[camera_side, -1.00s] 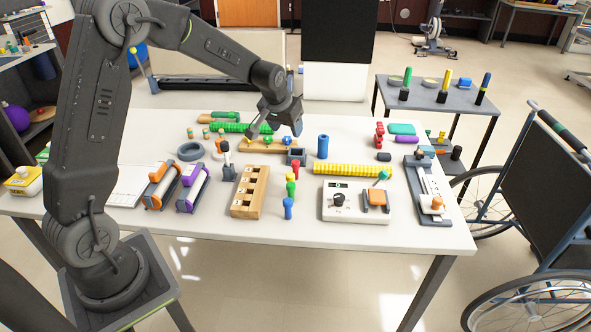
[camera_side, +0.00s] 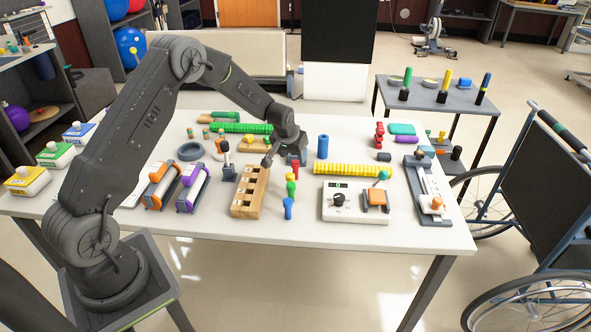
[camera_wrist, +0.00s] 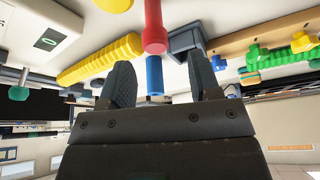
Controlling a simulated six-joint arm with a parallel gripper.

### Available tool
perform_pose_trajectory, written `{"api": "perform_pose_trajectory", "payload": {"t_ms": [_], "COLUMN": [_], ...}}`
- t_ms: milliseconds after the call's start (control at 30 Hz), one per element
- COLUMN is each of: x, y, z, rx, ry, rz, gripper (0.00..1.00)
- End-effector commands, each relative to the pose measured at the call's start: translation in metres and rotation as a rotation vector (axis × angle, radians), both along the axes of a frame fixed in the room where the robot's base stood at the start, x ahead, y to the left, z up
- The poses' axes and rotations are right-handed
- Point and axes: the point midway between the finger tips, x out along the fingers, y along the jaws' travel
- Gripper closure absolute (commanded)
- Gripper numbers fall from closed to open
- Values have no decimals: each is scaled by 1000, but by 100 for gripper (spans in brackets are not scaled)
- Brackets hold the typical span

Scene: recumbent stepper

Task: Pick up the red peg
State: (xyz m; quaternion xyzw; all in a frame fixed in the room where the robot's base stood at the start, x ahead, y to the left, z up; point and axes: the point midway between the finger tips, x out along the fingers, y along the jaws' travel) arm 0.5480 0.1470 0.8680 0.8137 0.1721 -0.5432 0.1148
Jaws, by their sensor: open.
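The red peg (camera_side: 295,168) stands upright on the white table at the far end of a row of coloured pegs. In the wrist view the red peg (camera_wrist: 153,28) is near the top middle, ahead of and between the lines of my two fingers. My gripper (camera_side: 280,160) is low over the table, just left of and behind the peg in the side view. In the wrist view my gripper (camera_wrist: 162,82) is open, with nothing between its fingers. The exact gap from fingers to peg is hard to tell.
A wooden block with square holes (camera_side: 250,192) is close on the left. Green (camera_side: 291,187) and blue (camera_side: 288,207) pegs stand in front. A blue cylinder (camera_side: 323,146) and a yellow ribbed roll (camera_side: 352,170) are to the right. A white control box (camera_side: 355,203) is at front right.

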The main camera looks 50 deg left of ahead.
Motion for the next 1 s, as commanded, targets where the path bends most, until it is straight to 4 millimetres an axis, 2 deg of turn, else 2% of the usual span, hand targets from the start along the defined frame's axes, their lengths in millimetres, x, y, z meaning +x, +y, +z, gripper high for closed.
{"api": "perform_pose_trajectory", "payload": {"t_ms": [100,233,567,1000], "x": [5,11,14,14], "y": [-1,1,2,2], "z": [-20,-34,-40,-39], "rx": [-1,-1,-1,-1], "ry": [3,2,1,1], "rz": [0,1,0,0], "gripper": [43,43,44,86]}}
